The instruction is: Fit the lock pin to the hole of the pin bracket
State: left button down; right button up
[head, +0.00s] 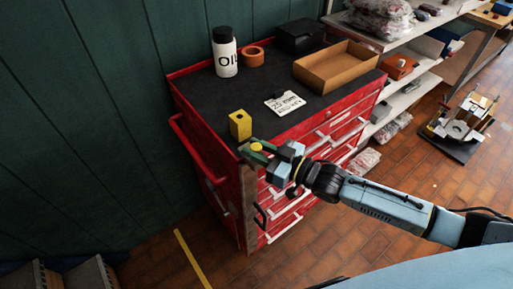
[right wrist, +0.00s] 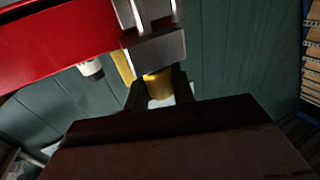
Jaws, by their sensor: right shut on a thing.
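My right gripper (head: 257,153) reaches in from the right to the near corner of the red cabinet. It is shut on a small yellow piece (head: 256,146), which I take to be the lock pin. In the right wrist view the yellow cylinder (right wrist: 158,85) sits between the dark fingers, its far end hidden. A yellow block (head: 240,125) with a dark hole stands upright on the cabinet top, just behind the gripper; it may be the pin bracket. A grey forked part (right wrist: 155,45) lies beyond the fingers in the wrist view; I cannot tell whether it touches the pin.
The red cabinet (head: 225,170) has a black top holding an oil bottle (head: 225,52), an orange ring (head: 253,56), a black box (head: 299,36), an open cardboard tray (head: 335,67) and a white card (head: 285,103). A metal assembly (head: 461,126) stands on the floor at right.

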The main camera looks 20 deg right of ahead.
jog(key=shift+f, duration=0.35)
jog(key=o, duration=1.1)
jog(key=v, duration=1.3)
jog(key=shift+s+d+r+b, duration=0.1)
jog(key=shift+s+d+b, duration=0.05)
jog(key=shift+b, duration=0.25)
